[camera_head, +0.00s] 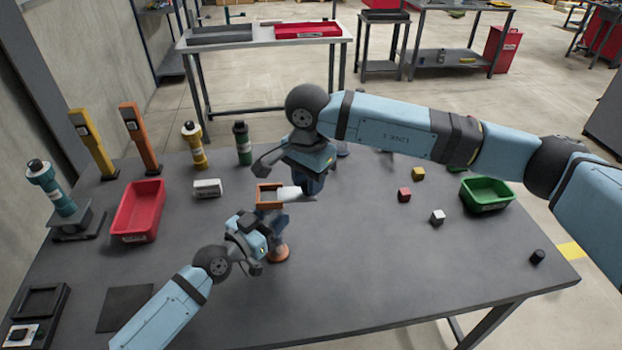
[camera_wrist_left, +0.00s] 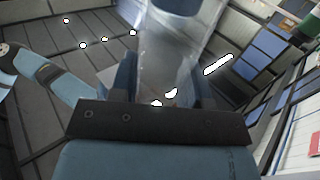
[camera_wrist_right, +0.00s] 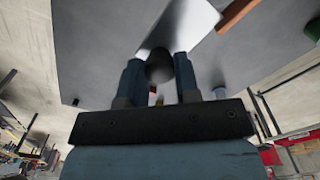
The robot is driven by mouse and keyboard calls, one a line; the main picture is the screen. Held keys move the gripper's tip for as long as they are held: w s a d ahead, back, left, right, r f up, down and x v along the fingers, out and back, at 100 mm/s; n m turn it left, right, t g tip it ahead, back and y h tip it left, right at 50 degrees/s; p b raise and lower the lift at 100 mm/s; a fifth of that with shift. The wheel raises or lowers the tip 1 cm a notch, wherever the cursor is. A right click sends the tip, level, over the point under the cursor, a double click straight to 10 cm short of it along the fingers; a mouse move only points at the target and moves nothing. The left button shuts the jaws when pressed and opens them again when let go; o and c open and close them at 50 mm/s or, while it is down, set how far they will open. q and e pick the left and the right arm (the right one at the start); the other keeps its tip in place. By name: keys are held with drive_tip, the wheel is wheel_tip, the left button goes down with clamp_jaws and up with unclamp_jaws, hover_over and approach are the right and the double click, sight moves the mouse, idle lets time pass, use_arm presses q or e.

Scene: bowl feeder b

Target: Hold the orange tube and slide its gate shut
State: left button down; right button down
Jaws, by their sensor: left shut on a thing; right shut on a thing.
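The orange tube stands on the table, with an orange foot (camera_head: 279,255) and a square orange frame (camera_head: 268,196) at the top. Its clear middle (camera_wrist_left: 178,50) is between the fingers of my left gripper (camera_head: 270,238), which is shut on it below the frame. A pale flat gate (camera_head: 288,193) sticks out of the frame to the right, and part of the frame looks uncovered. My right gripper (camera_head: 308,185) is shut on the gate's dark knob (camera_wrist_right: 159,67). The gate plate also shows in the right wrist view (camera_wrist_right: 185,25). The grippers hide parts of the tube.
A red bin (camera_head: 138,212) and a small white box (camera_head: 207,188) lie left on the table (camera_head: 370,270). Yellow and green tubes stand behind. A green bin (camera_head: 487,193) and small cubes lie right. The table's front right is mostly clear.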

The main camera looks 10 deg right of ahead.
sight(289, 194)
drive_tip(key=a, duration=0.4)
drive_tip(key=shift+w+a, duration=0.1)
drive_tip(key=shift+w, duration=0.1)
use_arm(q)
drive_tip(key=shift+d, duration=0.1)
use_arm(e)
drive_tip(key=c, duration=0.8)
unclamp_jaws()
drive_tip(key=shift+r, duration=0.1)
wheel_tip(289, 194, up, 12)
